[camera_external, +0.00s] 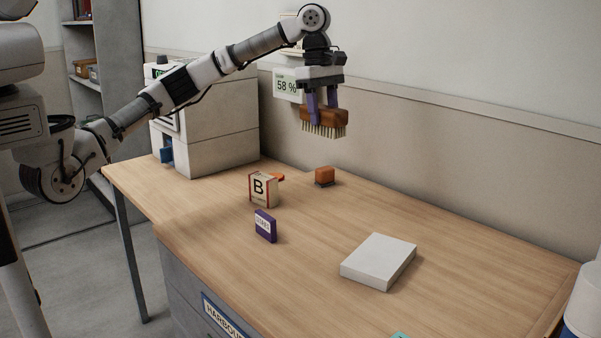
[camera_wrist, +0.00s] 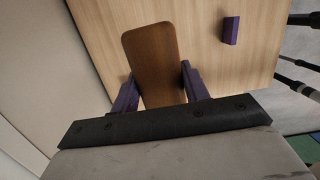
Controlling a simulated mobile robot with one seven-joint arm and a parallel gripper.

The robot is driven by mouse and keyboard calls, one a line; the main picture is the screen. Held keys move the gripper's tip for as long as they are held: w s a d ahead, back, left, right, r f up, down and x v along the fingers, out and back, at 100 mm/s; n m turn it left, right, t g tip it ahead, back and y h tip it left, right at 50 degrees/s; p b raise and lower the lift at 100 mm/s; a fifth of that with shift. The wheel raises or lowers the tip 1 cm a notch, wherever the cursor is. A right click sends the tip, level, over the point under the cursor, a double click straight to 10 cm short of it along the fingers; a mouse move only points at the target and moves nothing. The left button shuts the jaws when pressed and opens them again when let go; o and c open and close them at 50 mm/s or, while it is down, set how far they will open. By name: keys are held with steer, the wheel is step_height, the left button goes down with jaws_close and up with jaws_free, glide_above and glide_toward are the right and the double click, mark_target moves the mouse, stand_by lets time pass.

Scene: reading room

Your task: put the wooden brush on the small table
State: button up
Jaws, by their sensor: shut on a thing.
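The wooden brush (camera_external: 326,117) has a brown wooden back and pale bristles pointing down. My gripper (camera_external: 321,103) is shut on it, with its purple fingers on either side of the brush back. The brush hangs well above the wooden tabletop (camera_external: 330,225), near the wall. In the wrist view the brown brush back (camera_wrist: 152,60) sits between the two purple fingers, and its bristles are hidden. The wooden-topped table is the only table I can make out; whether it is the small table I cannot tell.
On the tabletop are a letter block (camera_external: 262,189), a purple box (camera_external: 265,226), an orange-brown block (camera_external: 325,176) and a white flat box (camera_external: 379,261). A large pale machine (camera_external: 215,130) stands at the back left. The tabletop's right part is mostly clear.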

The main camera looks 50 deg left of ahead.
steer(key=s+a+f+n+t+y+b, duration=0.1)
steer(key=s+a+f+n+b, duration=0.15)
steer(key=s+a+n, duration=0.55)
steer(key=s+a+f+n+b, duration=0.2)
steer(key=s+a+n+b, duration=0.15)
steer(key=a, duration=0.95)
steer(key=s+a+f+n+t+y+b, duration=0.1)
steer(key=s+a+f+n+b, duration=0.1)
steer(key=s+a+n, duration=0.6)
steer(key=shift+m, duration=0.95)
steer(key=f+b, duration=0.4)
steer(key=f, duration=0.2)
steer(key=w+a+f+b, duration=0.1)
steer(key=f+b, duration=0.4)
steer(key=f, duration=0.2)
steer(key=a+f+b, duration=0.1)
steer(key=f+b, duration=0.4)
steer(key=f, duration=0.1)
steer(key=shift+w+f, duration=0.15)
steer(key=shift+w, duration=0.1)
steer(key=shift+f+b, duration=0.2)
steer(key=shift+b, duration=0.15)
steer(key=o, duration=1.1)
steer(key=shift+c, duration=0.2)
